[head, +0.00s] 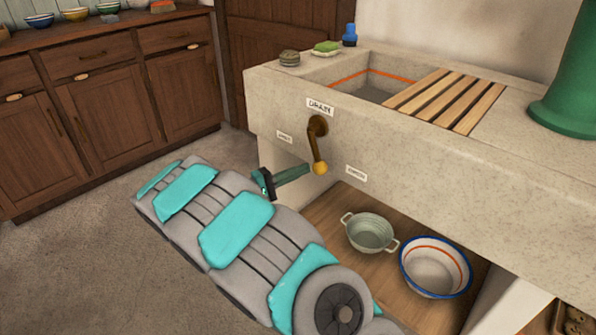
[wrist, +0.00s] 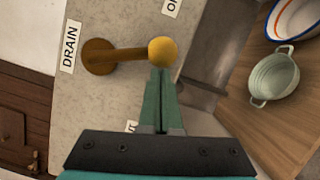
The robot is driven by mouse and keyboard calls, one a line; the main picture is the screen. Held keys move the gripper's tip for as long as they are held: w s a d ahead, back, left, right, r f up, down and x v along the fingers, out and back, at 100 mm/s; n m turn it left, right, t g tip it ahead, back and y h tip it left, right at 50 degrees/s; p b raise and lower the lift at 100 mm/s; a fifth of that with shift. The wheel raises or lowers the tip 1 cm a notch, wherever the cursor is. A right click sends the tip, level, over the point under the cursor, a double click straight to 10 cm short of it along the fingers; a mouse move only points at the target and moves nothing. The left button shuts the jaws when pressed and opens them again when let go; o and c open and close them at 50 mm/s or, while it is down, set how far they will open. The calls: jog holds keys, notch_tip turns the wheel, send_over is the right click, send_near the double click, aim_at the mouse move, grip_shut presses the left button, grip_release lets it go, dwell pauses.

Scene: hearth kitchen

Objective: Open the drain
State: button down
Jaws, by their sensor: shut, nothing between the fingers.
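The drain lever (head: 317,145) is a brown crank on the stone sink's front, under a label reading DRAIN (head: 320,106). Its arm hangs down, tilted slightly right, and ends in a yellow knob (head: 320,168). My gripper (head: 306,170) is shut and empty, its green fingertips right at the knob. In the wrist view the closed fingertips (wrist: 161,72) lie just below the yellow knob (wrist: 162,51), touching or nearly touching it. The lever's brown arm (wrist: 130,54) shows there too, with the DRAIN label (wrist: 69,47) beside its pivot.
Two small labels (head: 284,137) (head: 356,173) flank the lever. A wooden slatted rack (head: 446,98) covers part of the basin. A pale colander (head: 370,234) and a blue-rimmed bowl (head: 436,268) sit on the shelf below. Wooden cabinets (head: 110,110) stand left; the floor between is clear.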

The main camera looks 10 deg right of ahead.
jog(key=shift+s+d+n+b, duration=0.45)
jog(key=shift+s+n+b, duration=0.2)
jog(key=shift+b, duration=0.25)
